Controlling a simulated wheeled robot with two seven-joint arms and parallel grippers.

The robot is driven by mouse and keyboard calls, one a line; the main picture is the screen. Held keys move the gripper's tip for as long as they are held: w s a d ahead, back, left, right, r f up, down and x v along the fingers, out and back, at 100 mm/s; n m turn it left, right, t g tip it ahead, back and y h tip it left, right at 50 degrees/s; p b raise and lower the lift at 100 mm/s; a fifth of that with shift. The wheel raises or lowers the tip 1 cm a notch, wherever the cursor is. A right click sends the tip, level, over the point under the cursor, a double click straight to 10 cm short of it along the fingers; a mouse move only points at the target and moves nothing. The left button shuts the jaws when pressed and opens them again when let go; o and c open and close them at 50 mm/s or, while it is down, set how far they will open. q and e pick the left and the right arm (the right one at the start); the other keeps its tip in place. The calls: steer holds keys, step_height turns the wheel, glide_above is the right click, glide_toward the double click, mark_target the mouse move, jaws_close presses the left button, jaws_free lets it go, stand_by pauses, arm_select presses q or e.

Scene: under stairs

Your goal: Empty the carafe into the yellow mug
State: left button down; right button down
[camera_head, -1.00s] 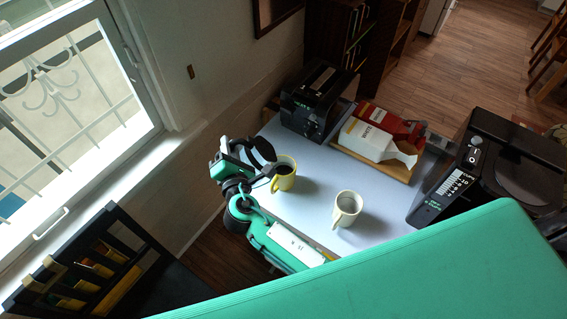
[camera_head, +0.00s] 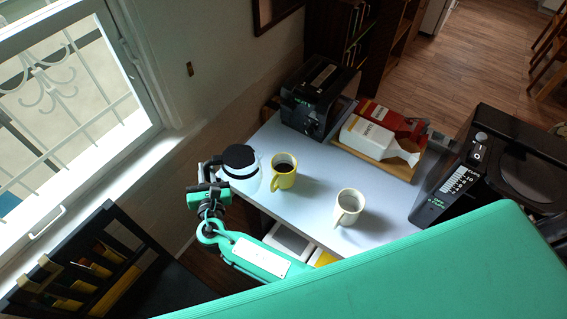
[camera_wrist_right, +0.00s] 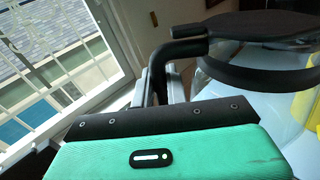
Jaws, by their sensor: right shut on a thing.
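The carafe (camera_head: 239,176) is a glass jug with a black lid and handle, held about upright at the left edge of the table. Its glass looks clear; I cannot make out any liquid in it. My right gripper (camera_head: 209,184) is shut on its handle. In the right wrist view, the carafe's black lid and glass (camera_wrist_right: 250,75) fill the upper right, and the fingers are mostly hidden behind the gripper body. My left gripper is out of view.
A cream mug (camera_head: 347,211) stands further right on the pale table (camera_head: 310,205). A black appliance (camera_head: 312,97), a wooden tray (camera_head: 388,171) with red and white cartons, and a black machine (camera_head: 495,165) line the back and right. A window is at the left.

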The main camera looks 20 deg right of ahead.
steer(key=shift+a+f+n, duration=0.25)
steer(key=shift+f+n, duration=0.1)
steer(key=shift+f, duration=0.15)
steer(key=shift+a+f+n, duration=0.2)
steer(key=shift+f+n, duration=0.15)
steer(key=shift+f, duration=0.1)
step_height(320, 180, up, 4)
steer(key=p, duration=0.3)
steer(key=shift+r, duration=0.15)
steer(key=shift+s, duration=0.1)
